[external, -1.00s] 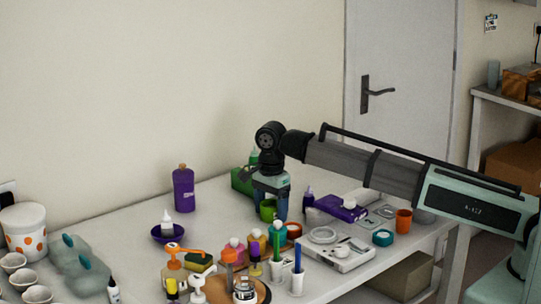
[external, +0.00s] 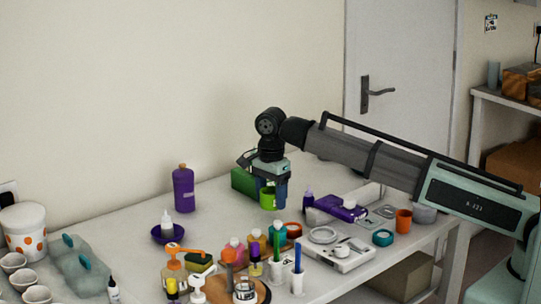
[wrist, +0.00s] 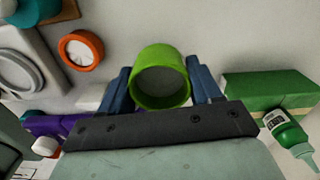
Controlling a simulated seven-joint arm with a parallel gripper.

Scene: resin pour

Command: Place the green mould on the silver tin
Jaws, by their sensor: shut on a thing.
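The green mould (external: 268,202), a round cup-like piece, is between the blue fingers of my gripper (external: 271,190) in the external view. In the wrist view the mould (wrist: 161,78) sits between the two fingertips (wrist: 160,70), with a finger on each side and its pale round face towards the camera. My gripper is shut on it. It looks held near or above the table; the exact height is unclear. I cannot surely pick out the silver tin; a small silvery jar (external: 245,290) stands on the round wooden board at the front.
A green box (external: 242,181) is just left of my gripper; a green bottle (wrist: 285,130) lies by it in the wrist view. Bottles and cups crowd the front. A purple object (external: 340,207) and an orange cup (external: 404,220) are to the right. The table's back left is fairly clear.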

